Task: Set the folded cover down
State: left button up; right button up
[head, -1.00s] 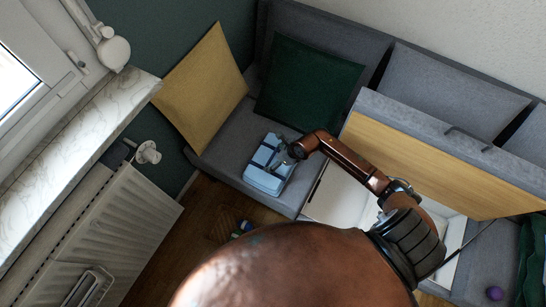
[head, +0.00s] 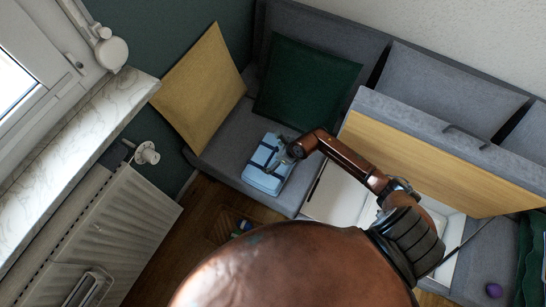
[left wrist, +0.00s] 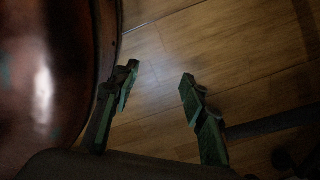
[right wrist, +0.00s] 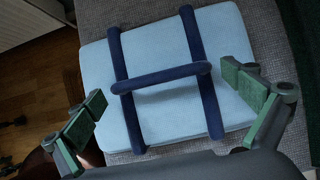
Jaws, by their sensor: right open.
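The folded cover is a light blue pad (head: 264,180) with dark blue straps and a handle. It lies flat on the grey sofa seat (head: 223,149). My right gripper (head: 280,160) is over the cover's right side in the head view. In the right wrist view the cover (right wrist: 170,118) fills the middle, and my right gripper (right wrist: 172,95) is open, its fingers spread on either side, with the dark blue handle (right wrist: 160,78) free between and beyond them. My left gripper (left wrist: 157,82) shows open and empty in the left wrist view, above the wooden floor.
A dark green cushion (head: 305,85) and a yellow cushion (head: 200,88) stand behind the cover. A raised wooden-faced seat panel (head: 440,160) and an open white storage box (head: 335,197) are to the right. A radiator (head: 110,235) stands at left.

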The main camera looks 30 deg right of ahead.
jog(key=p+v, duration=0.2)
jog(key=v, duration=0.4)
jog(key=shift+w, duration=0.15)
pick_arm(q)
jog(key=shift+s+a+r+p, duration=0.15)
jog(key=shift+s+r+p, duration=0.15)
jog(key=shift+s, duration=0.5)
jog(key=shift+s+a+r+p, duration=0.1)
jog(key=shift+s+r+p, duration=0.2)
jog(key=shift+s, duration=0.45)
jog(key=shift+s+a+r+p, duration=0.15)
jog(key=shift+s+r+p, duration=0.15)
jog(key=shift+s, duration=0.5)
pick_arm(e)
jog(key=shift+v, duration=2.95)
pick_arm(q)
jog(key=shift+c, duration=0.7)
pick_arm(e)
jog(key=shift+c, duration=0.7)
